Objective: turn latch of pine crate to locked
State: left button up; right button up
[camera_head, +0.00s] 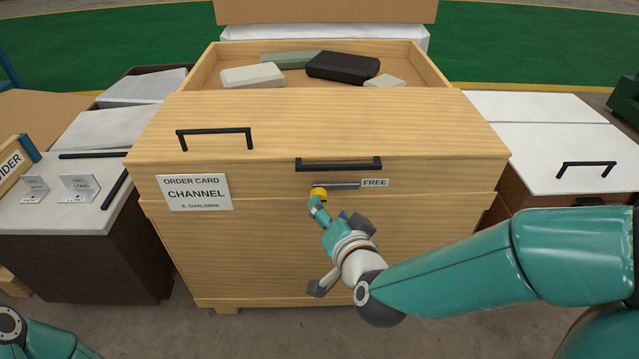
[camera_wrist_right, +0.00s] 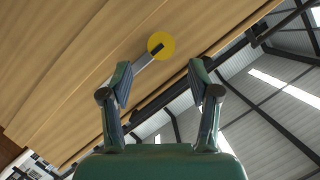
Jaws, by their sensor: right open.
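The pine crate (camera_head: 260,250) stands in the middle of the head view. On its front is the latch (camera_head: 340,187), a grey lever running level from a yellow round pivot (camera_head: 319,195) to the right, its end beside the FREE label (camera_head: 375,183). My right gripper (camera_head: 327,208) is open just below and in front of the pivot. In the right wrist view the latch (camera_wrist_right: 150,58) lies just beyond the open, empty right gripper (camera_wrist_right: 160,72), with its yellow pivot near the gap's middle; contact cannot be told. My left gripper is out of view.
A black handle (camera_head: 338,165) sits just above the latch, another (camera_head: 214,136) at the upper left. An order card (camera_head: 194,192) reads CHANNEL. The crate's open top holds several blocks. A white-topped cabinet (camera_head: 545,160) stands right, a dark one (camera_head: 90,240) left.

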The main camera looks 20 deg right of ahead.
jog(key=shift+w+p, duration=0.65)
jog(key=shift+p, duration=0.6)
jog(key=x, duration=0.5)
jog(key=shift+s+a+f+b, duration=0.1)
jog(key=shift+f+b, duration=0.2)
jog(key=shift+b, duration=0.1)
jog(key=shift+w+f, duration=0.1)
jog(key=shift+w, duration=0.45)
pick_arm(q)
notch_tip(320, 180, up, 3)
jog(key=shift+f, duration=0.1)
pick_arm(e)
grip_shut()
